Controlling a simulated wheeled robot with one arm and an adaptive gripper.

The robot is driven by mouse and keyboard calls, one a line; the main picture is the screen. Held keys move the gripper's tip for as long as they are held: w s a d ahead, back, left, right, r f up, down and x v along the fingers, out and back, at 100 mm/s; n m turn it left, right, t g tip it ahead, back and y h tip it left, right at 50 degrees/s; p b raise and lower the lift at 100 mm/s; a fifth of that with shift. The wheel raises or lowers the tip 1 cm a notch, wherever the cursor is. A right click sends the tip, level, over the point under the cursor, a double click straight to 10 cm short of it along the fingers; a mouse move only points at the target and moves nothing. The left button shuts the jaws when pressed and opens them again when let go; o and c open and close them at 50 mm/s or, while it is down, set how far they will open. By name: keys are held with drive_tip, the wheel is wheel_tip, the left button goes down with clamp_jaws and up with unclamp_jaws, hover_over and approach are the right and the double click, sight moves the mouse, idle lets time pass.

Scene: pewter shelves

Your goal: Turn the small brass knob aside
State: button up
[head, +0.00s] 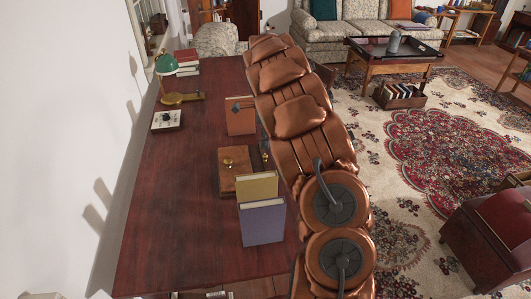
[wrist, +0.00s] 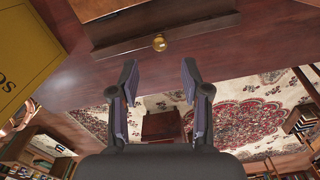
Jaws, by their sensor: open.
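A small round brass knob (wrist: 160,43) sits on the front face of a wooden box (wrist: 125,22) in the wrist view. My gripper (wrist: 158,72) is open and empty, its two fingers spread apart just short of the knob, which lies roughly in line with the gap between them. In the head view the wooden box (head: 232,184) stands on the dark red table beside my arm, with a small brass piece (head: 228,162) on its top. The box's knobbed face and most of my gripper are hidden behind my arm there.
A yellow book (head: 257,186) and a purple book (head: 262,222) stand upright close to the box; the yellow one also shows in the wrist view (wrist: 32,50). An orange-brown book (head: 240,116) stands beyond. The table's (head: 175,215) left part is mostly clear.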

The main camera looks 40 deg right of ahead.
sight(265, 154)
wheel_tip(265, 154, down, 7)
drive_tip(key=shift+r+p, duration=0.1)
drive_tip(key=shift+p, duration=0.55)
drive_tip(key=shift+c, duration=0.3)
clamp_jaws()
